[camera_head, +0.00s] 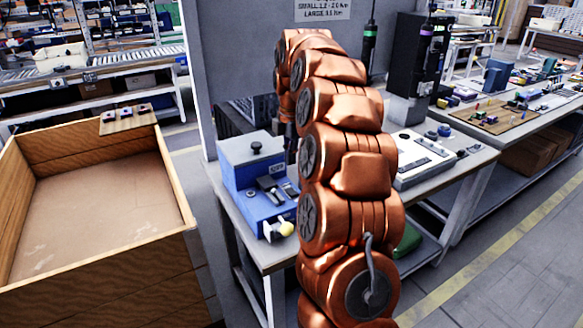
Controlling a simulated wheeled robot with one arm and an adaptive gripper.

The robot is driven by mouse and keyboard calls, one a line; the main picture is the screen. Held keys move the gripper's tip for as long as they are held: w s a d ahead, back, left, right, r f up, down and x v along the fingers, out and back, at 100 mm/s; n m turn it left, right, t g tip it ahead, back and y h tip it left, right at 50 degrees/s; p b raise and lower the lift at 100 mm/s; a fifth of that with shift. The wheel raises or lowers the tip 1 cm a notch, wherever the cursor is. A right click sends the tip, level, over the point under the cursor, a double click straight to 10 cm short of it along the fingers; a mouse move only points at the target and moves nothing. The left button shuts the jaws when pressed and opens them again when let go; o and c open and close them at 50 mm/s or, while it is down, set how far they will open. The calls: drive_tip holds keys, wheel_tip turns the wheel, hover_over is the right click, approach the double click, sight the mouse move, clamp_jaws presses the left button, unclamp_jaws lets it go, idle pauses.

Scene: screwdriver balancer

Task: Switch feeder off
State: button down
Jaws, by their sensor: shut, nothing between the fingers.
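The feeder, a blue box with a grey top (255,178), stands at the left end of the workbench. It has a dark knob (256,148) on its lid, a small label and dark parts on its front. A pale yellow-white piece (284,228) sits at its lower front corner. My copper arm rises in front of the bench and bends over at the top. My gripper (291,150) shows as a small dark shape pointing down, just right of the feeder's top. It is shut and empty, and partly hidden by my arm. Whether it touches the feeder cannot be told.
A white panel device (416,160) lies on the workbench (472,160) right of my arm. A black tower (418,55) and hanging screwdrivers (370,42) stand behind it. A grey panel backs the bench. A large wooden crate (110,268) fills the left. Floor is free at right.

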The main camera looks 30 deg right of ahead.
drive_tip(key=shift+w+r, duration=0.15)
drive_tip(key=shift+r, duration=1)
drive_tip(key=shift+w+r, duration=0.15)
drive_tip(key=shift+r, duration=1)
drive_tip(key=s+a+r+m+g+p, duration=0.1)
drive_tip(key=s+a+r+m+p, duration=0.15)
drive_tip(key=s+a+m, duration=0.95)
drive_tip(key=s+a+f+m+p, duration=0.1)
drive_tip(key=s+a, duration=0.3)
drive_tip(key=s, duration=0.4)
drive_tip(key=s+a+f+m+g+p, duration=0.1)
drive_tip(key=s+a+f, duration=0.3)
drive_tip(key=s, duration=0.5)
drive_tip(key=s+a+f+m+p, duration=0.1)
drive_tip(key=s+a+f+m, duration=0.1)
drive_tip(key=s, duration=0.7)
drive_tip(key=shift+s+a+f+m+g+p, duration=0.3)
drive_tip(key=shift+a+f+m+p, duration=0.15)
drive_tip(key=shift+a, duration=0.55)
